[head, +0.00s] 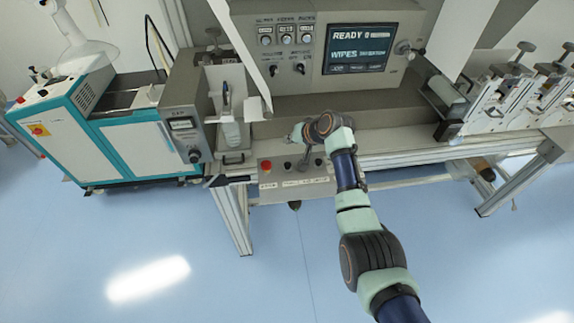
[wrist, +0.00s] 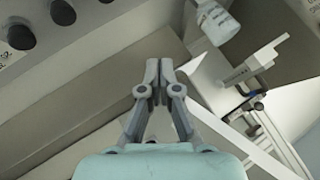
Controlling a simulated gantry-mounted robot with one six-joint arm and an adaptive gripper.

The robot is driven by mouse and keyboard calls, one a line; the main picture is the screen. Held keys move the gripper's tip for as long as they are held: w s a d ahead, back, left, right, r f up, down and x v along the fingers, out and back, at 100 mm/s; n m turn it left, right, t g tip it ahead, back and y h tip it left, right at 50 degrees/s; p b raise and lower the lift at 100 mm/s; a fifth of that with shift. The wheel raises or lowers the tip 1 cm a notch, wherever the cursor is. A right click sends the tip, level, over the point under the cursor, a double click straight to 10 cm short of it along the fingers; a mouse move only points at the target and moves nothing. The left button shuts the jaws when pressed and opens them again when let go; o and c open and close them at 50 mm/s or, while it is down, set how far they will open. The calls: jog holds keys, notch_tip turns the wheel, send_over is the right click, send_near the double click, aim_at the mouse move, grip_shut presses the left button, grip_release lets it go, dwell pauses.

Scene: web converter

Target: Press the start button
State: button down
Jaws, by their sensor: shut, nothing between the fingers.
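A grey button box (head: 292,187) hangs on the front of the machine, with a red button (head: 266,165) at its left end and dark buttons (head: 287,165) to the right. I cannot read which one is the start button. Dark round knobs or buttons (wrist: 21,37) show at the upper left of that view, apart from the fingertips.
A screen (head: 361,45) reading READY stands above on the machine, beside several knobs (head: 285,40). The machine's grey ledge (head: 390,115) lies behind my arm. A white bottle (wrist: 217,24) shows at the top of the wrist view. The blue floor in front is clear.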

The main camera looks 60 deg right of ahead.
aim_at(289, 165)
notch_tip(289, 165, down, 8)
jog(key=b, duration=0.7)
jog(key=shift+f, duration=0.4)
jog(key=shift+f, duration=0.1)
dwell(0.7)
jog(key=shift+f+b, duration=0.3)
jog(key=shift+b, duration=0.05)
